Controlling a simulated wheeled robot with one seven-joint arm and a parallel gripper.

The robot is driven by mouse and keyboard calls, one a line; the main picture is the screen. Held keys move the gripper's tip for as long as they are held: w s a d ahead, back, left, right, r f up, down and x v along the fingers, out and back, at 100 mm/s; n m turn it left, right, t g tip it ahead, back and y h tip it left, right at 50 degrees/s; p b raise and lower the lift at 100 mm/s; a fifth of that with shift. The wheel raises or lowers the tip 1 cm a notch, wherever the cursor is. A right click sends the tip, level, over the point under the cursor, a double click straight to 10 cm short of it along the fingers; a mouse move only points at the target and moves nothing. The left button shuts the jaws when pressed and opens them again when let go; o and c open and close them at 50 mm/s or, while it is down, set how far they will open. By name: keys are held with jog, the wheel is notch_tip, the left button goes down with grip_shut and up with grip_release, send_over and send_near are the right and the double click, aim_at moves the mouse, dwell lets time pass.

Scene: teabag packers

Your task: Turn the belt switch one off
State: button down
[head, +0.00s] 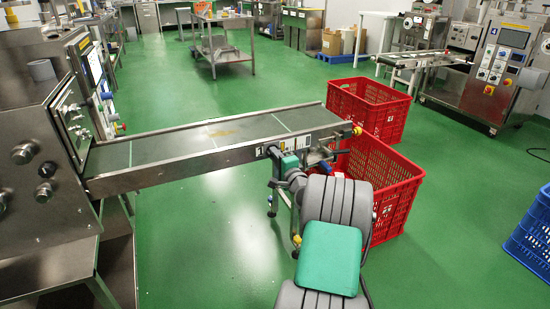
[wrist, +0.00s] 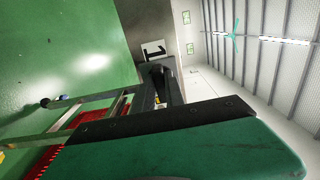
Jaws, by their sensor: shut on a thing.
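The conveyor belt (head: 215,140) runs from the steel machine on the left to the middle of the head view. My gripper (head: 271,153) is at the near side rail, close to the belt's right end. In the wrist view my gripper's dark fingers (wrist: 160,82) are closed against the rail, beside a white label with a black mark (wrist: 154,51). They are shut on belt switch one, which is mostly hidden between them. I cannot make out the switch's position.
Two red crates (head: 366,106) stand by the belt's right end, the nearer one partly behind my arm. A blue crate (head: 532,236) is at the right edge. A steel machine with knobs (head: 40,170) stands at left. Green floor (head: 210,255) is clear in front of the belt.

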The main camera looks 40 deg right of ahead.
dwell(0.4)
jog(key=c, duration=1.4)
grip_release()
jog(key=p+v, duration=0.2)
jog(key=v, duration=0.5)
jog(key=shift+s, duration=0.35)
jog(key=shift+a, duration=0.15)
